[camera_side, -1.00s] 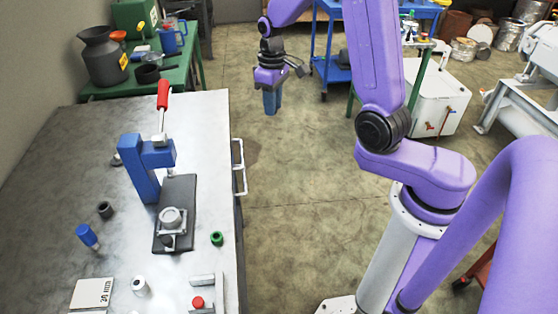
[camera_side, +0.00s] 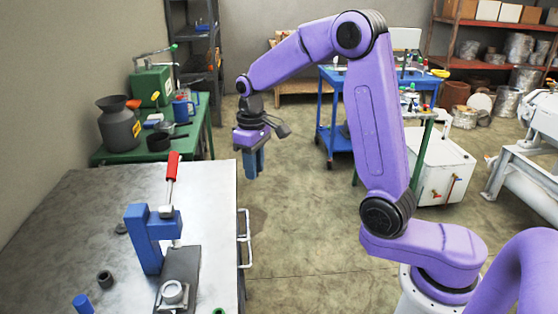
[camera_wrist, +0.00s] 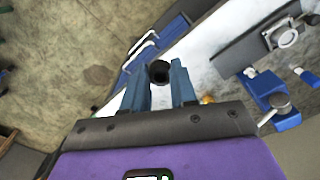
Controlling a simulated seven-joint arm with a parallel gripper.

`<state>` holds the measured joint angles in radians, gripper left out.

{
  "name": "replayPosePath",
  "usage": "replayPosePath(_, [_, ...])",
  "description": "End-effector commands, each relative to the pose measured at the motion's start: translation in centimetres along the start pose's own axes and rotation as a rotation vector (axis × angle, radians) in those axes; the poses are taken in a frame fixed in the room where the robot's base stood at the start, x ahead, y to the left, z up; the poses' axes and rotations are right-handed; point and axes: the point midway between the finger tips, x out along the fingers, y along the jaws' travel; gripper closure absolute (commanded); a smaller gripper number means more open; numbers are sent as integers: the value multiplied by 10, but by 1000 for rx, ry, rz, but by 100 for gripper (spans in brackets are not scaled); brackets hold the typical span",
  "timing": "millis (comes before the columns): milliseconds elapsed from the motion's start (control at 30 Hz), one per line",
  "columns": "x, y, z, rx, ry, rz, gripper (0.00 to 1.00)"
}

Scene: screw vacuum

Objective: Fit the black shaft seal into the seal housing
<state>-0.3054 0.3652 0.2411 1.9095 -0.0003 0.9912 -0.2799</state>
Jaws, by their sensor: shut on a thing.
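My gripper (camera_side: 254,163) hangs over the floor just past the right edge of the bench, well above it. In the wrist view my gripper (camera_wrist: 158,76) has its blue fingers on either side of a black ring (camera_wrist: 159,72), which looks like the shaft seal. The ring is not visible in the side view. The likely seal housing, a grey round part (camera_side: 173,291), sits on the dark base plate under the blue press. It also shows at the upper right of the wrist view (camera_wrist: 286,38), apart from my gripper.
The blue press (camera_side: 150,240) with a red-handled lever (camera_side: 173,167) stands over the plate. A dark cylinder (camera_side: 105,278) and a blue-topped part (camera_side: 83,304) stand on the bench. Bench handles (camera_side: 245,235) stick out at the right edge. The floor beside it is clear.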

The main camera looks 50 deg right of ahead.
Motion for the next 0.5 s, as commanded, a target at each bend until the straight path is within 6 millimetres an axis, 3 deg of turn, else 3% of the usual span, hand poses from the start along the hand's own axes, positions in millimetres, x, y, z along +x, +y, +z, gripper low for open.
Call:
replayPosePath(33, [0,-21,-11,-50,0,0,100])
replayPosePath(200, [0,-88,-38,-198,0,0,100])
replayPosePath(500, [1,-204,-57,-428,0,0,100])
